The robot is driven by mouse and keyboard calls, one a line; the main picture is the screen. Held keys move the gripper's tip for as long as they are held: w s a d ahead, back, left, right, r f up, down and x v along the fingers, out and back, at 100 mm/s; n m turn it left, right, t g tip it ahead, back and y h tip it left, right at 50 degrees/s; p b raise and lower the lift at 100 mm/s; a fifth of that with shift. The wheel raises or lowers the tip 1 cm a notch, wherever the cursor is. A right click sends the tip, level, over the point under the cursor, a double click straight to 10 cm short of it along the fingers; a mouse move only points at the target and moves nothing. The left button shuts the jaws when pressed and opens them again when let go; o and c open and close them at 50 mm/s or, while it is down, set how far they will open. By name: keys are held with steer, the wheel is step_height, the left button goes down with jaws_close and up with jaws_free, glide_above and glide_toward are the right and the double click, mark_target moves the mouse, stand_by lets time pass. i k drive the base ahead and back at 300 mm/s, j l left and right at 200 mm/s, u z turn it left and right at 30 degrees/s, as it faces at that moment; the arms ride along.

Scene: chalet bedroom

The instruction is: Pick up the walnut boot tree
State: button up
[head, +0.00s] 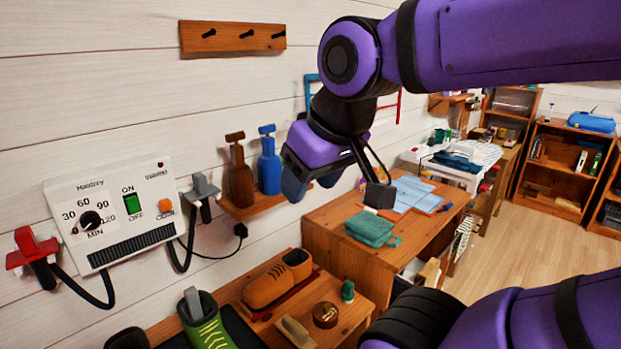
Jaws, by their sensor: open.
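The walnut boot tree appears to be the dark brown upright piece (240,182) with a T-shaped top. It stands on a small wooden wall shelf (264,205) at the left of centre in the head view. A blue piece of the same shape (269,168) stands close to its right. My gripper (336,190) is open with nothing seen between its fingers. In the picture it is to the right of both pieces, its left finger near the blue one. The distance in depth is hard to tell.
A wall dryer box (115,213) with hoses is at the left. Below stand a tan shoe (278,280), a green boot (207,325) and small items on a wooden bench (341,309). A desk (330,222) with a teal cloth (372,229) is at the right. A peg rail (232,37) hangs above.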

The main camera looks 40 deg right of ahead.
mark_target(241, 184)
steer(key=i+l, duration=0.15)
steer(key=l, duration=0.25)
steer(key=i+l, duration=0.2)
steer(key=l, duration=0.15)
steer(key=i+l, duration=0.15)
steer(key=l, duration=0.25)
steer(key=i+u, duration=0.05)
